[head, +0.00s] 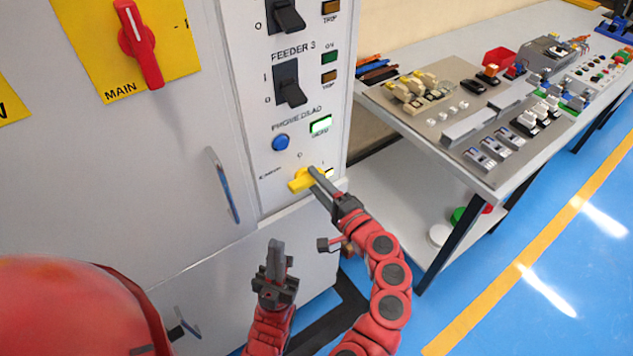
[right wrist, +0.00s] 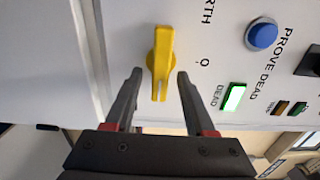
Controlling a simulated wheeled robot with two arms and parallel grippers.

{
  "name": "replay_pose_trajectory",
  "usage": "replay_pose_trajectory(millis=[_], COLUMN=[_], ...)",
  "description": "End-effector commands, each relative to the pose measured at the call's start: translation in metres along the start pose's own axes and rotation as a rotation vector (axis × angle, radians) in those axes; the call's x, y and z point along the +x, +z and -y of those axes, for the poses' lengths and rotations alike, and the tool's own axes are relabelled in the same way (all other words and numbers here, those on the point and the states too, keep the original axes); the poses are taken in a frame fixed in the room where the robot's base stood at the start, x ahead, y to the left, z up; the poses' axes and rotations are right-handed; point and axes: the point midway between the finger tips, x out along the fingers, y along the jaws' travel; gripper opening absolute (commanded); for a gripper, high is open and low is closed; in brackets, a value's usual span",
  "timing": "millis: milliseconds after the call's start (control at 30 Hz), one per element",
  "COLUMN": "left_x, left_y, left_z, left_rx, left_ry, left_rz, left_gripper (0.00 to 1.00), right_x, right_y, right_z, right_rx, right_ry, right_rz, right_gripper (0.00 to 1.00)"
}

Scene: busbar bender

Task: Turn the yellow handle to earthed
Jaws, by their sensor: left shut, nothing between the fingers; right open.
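The yellow handle (head: 299,184) is low on the grey panel, below the blue button, with an "O" mark above it and an earth label to its left. Its bar lies roughly level across the panel in the head view. In the right wrist view the yellow handle (right wrist: 161,60) stands between the fingertips of my right gripper (right wrist: 158,75), with a visible gap on each side. My right gripper (head: 313,172) is open at the handle and partly hides it in the head view. My left gripper (head: 276,246) is shut and empty, below and in front of the panel.
The blue PROVE DEAD button (head: 281,142) and a lit green DEAD lamp (head: 320,125) are just above the handle. Feeder switches (head: 290,82) are higher up. A red MAIN handle (head: 139,45) is at upper left. A workbench with parts (head: 410,135) stands to the right.

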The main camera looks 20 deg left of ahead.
Motion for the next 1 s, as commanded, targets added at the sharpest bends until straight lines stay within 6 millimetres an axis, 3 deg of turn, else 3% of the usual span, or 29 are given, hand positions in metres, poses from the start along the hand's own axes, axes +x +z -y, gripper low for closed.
replay_pose_trajectory(millis=[267, 767, 833, 1000], left_x=[-0.005, -0.018, -0.005, 0.000], left_y=[0.001, 0.003, 0.001, 0.000], left_z=[0.000, -0.001, 0.000, 0.000], left_rx=[0.000, 0.000, 0.000, 0.000], left_ry=[0.000, 0.000, 0.000, 0.000], left_rz=[0.000, 0.000, 0.000, 0.000], left_gripper=[0.00, 0.00, 0.00, 0.00], right_x=[-0.038, -0.146, -0.156, -0.169], right_y=[-0.001, 0.000, -0.002, -0.001], right_z=[-0.002, -0.003, 0.003, 0.000], right_rx=[0.002, 0.002, 0.002, 0.003], right_ry=[0.000, 0.003, 0.005, 0.003], right_rz=[-0.004, -0.004, -0.007, -0.003], right_gripper=[0.55, 0.55, 0.55, 0.55])
